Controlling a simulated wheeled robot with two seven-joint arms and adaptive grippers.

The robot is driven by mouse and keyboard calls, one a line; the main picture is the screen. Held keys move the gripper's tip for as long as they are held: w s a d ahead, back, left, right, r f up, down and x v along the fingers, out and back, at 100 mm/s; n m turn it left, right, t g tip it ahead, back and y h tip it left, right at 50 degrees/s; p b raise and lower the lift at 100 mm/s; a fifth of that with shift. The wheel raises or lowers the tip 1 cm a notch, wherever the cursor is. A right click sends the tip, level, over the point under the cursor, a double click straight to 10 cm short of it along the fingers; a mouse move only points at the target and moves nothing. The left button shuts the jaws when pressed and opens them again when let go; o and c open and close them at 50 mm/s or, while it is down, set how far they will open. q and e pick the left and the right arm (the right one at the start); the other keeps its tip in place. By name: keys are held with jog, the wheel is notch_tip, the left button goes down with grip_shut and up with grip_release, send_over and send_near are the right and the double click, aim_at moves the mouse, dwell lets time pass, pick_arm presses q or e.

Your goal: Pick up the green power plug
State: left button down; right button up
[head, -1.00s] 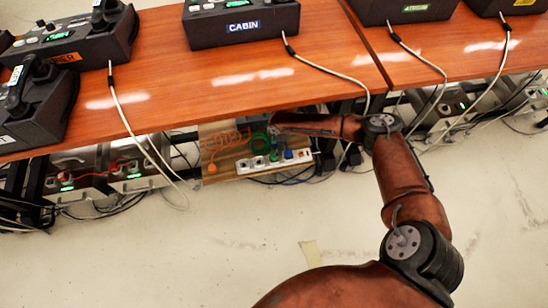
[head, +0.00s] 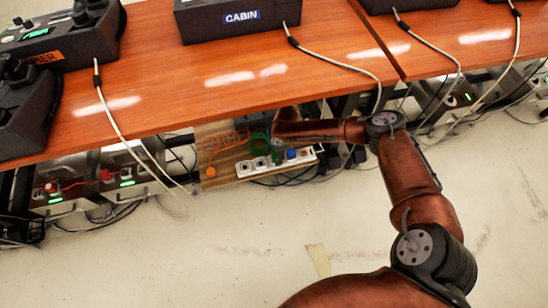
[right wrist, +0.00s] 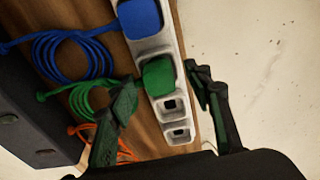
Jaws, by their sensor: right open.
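The green power plug (right wrist: 158,76) sits in a white power strip (right wrist: 186,148) in the right wrist view. A green coiled cable (right wrist: 82,98) lies beside it; in the head view the green coil (head: 260,143) shows under the table edge. My right gripper (right wrist: 161,78) is open, with one finger on each side of the green plug. I cannot tell whether either finger touches it. In the head view my right arm reaches under the table, and the fingers are small and hard to make out. My left gripper is not in view.
A blue plug (right wrist: 139,18) sits in the strip close to the green one, with a blue coiled cable (right wrist: 75,55). Two empty sockets are on the other side. An orange coil (head: 222,142) lies on the wooden board. The tabletop (head: 200,75) overhangs the strip.

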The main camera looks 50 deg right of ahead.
jog(key=shift+r, duration=0.1)
jog(key=shift+c, duration=0.2)
jog(key=c, duration=1.2)
